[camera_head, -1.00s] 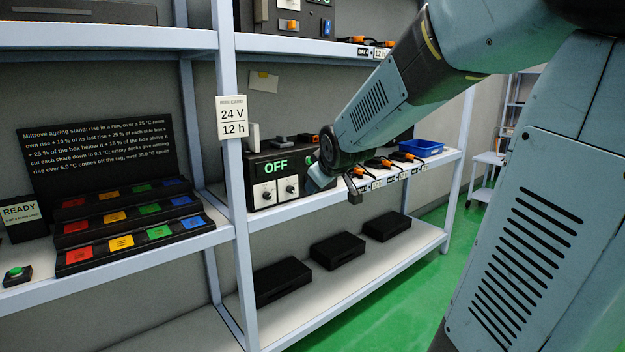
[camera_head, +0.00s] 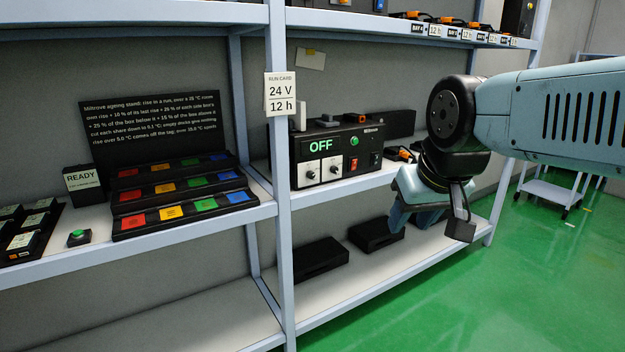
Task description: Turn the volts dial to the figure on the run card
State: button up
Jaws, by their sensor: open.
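The run card (camera_head: 280,94) is fixed to the shelf post and reads 24 V and 12 h. To its right, on the middle shelf, stands a black supply box (camera_head: 367,136) with a lit display (camera_head: 320,146) reading OFF. Below the display are two white dial plates, a left dial (camera_head: 312,173) and a right dial (camera_head: 334,169). Their lettering is too small to read, so I cannot tell which is volts. My gripper (camera_head: 400,222) hangs in front of the shelves, lower right of the box and apart from it. Its fingers are partly hidden by the wrist.
A green round button (camera_head: 355,141) and a red switch (camera_head: 346,161) are on the box face. A coloured button rack (camera_head: 175,211), a READY sign (camera_head: 83,180) and a green push button (camera_head: 78,236) stand on the left shelf. The upright post (camera_head: 280,220) is left of the box.

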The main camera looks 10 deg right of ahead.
aim_at(311, 174)
jog(key=u, duration=0.1)
jog(key=i, duration=0.5)
jog(key=z, duration=1.05)
